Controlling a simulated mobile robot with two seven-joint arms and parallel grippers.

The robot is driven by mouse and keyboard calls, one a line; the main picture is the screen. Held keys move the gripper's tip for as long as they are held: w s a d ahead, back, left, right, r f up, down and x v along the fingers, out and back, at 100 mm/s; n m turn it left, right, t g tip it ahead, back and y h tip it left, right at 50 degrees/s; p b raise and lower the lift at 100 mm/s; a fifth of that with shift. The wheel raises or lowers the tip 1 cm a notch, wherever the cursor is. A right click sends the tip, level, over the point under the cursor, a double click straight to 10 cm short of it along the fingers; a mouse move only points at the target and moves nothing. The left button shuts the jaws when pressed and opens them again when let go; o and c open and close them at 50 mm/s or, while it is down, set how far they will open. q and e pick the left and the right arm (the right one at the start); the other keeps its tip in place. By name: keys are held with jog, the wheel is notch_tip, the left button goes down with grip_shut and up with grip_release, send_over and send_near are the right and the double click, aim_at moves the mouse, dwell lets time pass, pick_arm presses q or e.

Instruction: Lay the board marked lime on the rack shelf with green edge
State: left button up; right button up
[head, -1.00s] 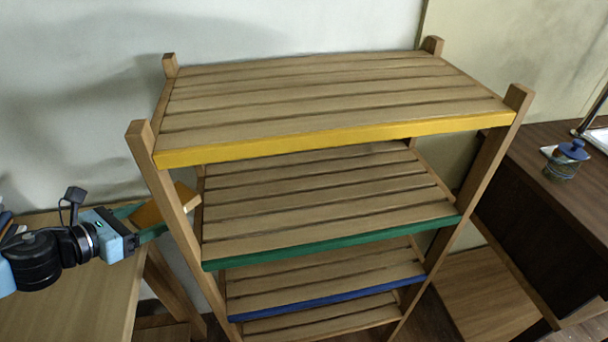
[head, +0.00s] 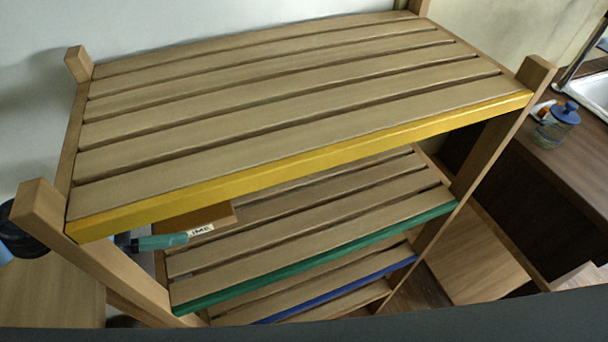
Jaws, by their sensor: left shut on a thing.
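The wooden rack has slatted shelves; the one with the green edge (head: 330,258) is below the yellow-edged top shelf. My left gripper (head: 180,238) reaches in from the left, past the rack's front left post, and is shut on a brown board (head: 212,217). The board's white label shows the letters "IME"; its first letter is hidden. The board is under the yellow edge, over the left end of the green-edged shelf. The top shelf hides part of it, and I cannot tell whether it touches the slats. My right gripper is not in view.
The yellow-edged shelf (head: 290,160) is close above the board. The blue-edged shelf (head: 340,288) is below the green one. The visible slats of the green-edged shelf are bare. A jar with a blue lid (head: 556,125) stands on the dark counter at right.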

pick_arm(q)
jog(key=shift+s+d+r, duration=0.1)
jog(key=shift+s+d, duration=0.05)
jog(key=shift+d+r, duration=0.1)
jog(key=shift+d, duration=0.15)
jog(key=d, duration=0.1)
jog(key=w+d+p, duration=0.1)
jog(key=d, duration=0.1)
jog(key=w+d+p, duration=0.1)
jog(key=d, duration=0.1)
jog(key=shift+d+r, duration=0.2)
jog(key=shift+d, duration=0.05)
send_over(274, 211)
jog(key=shift+f+p, duration=0.3)
jog(key=shift+p, duration=0.05)
jog(key=shift+f, duration=1.8)
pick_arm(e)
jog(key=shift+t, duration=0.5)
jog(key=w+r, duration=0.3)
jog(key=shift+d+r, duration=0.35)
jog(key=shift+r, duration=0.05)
pick_arm(q)
jog(key=shift+f, duration=0.3)
jog(key=shift+f, duration=0.3)
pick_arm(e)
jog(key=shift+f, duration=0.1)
